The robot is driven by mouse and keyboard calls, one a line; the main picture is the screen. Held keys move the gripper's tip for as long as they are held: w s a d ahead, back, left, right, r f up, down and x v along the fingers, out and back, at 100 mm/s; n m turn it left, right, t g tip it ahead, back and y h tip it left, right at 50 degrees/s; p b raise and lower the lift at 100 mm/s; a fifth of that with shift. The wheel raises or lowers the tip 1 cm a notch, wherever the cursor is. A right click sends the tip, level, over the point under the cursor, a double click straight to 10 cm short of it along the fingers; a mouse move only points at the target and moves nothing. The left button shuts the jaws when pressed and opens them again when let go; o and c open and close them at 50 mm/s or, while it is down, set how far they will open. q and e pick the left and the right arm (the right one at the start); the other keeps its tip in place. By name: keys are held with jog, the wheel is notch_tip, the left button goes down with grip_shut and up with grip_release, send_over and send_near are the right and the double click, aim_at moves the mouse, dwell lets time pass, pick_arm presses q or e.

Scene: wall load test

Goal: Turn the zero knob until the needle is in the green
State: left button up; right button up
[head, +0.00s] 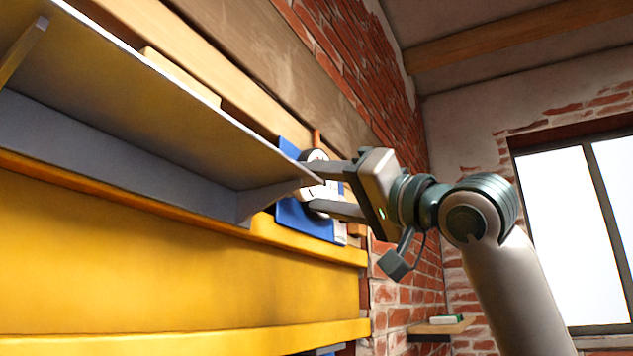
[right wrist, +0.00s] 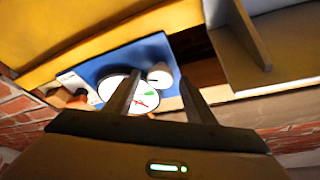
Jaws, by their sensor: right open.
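A blue panel (head: 294,216) is on the wall, also seen in the right wrist view (right wrist: 96,70). It carries a white round gauge (right wrist: 118,88) with a dark rim, a green patch and a red mark. One finger covers part of the dial, and I cannot tell exactly where the needle points. A pale round knob (right wrist: 160,75) sits beside the gauge. My right gripper (head: 313,194) is open in front of the panel. In the right wrist view the knob appears between its fingertips (right wrist: 159,77); contact cannot be made out. My left gripper is not in view.
A long grey shelf (head: 120,150) with an end bracket (head: 268,197) projects close left of the panel and my right fingers. A yellow beam (head: 180,265) runs below. A small wall ledge (head: 440,327) and a window (head: 575,235) are at right.

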jog(key=c, duration=1)
jog(key=shift+n, duration=0.4)
jog(key=shift+n+g+y, duration=0.5)
jog(key=shift+n+y, duration=0.4)
jog(key=shift+n, duration=0.8)
jog(key=o, duration=1)
